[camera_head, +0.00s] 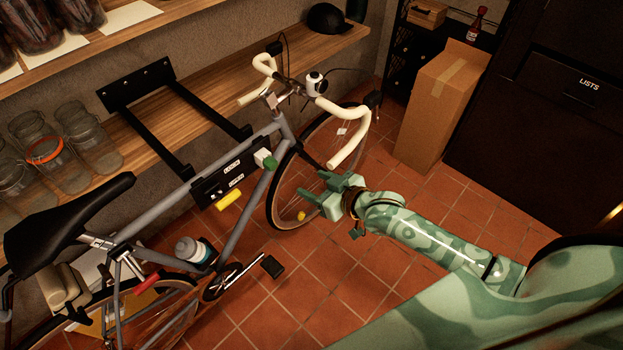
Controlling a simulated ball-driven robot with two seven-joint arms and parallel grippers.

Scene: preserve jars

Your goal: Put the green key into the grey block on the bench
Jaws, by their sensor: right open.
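A small green piece (270,163) with a pale block beside it sits at the right end of a black labelled panel (208,188) on the bicycle's frame. I cannot tell whether this green piece is the key. I cannot make out a grey block on the wooden bench (205,77). My right gripper (311,188) is open and looks empty. It is to the right of the panel and green piece, apart from them, in front of the bicycle's front wheel in the picture. My left gripper is not in view.
The bicycle (232,150) with cream handlebars fills the middle. A yellow bar (229,200) is at the panel's lower edge. Glass jars (62,165) stand on the left. A cardboard box (437,105) stands at the back right. Tiled floor (370,260) is clear below my right arm.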

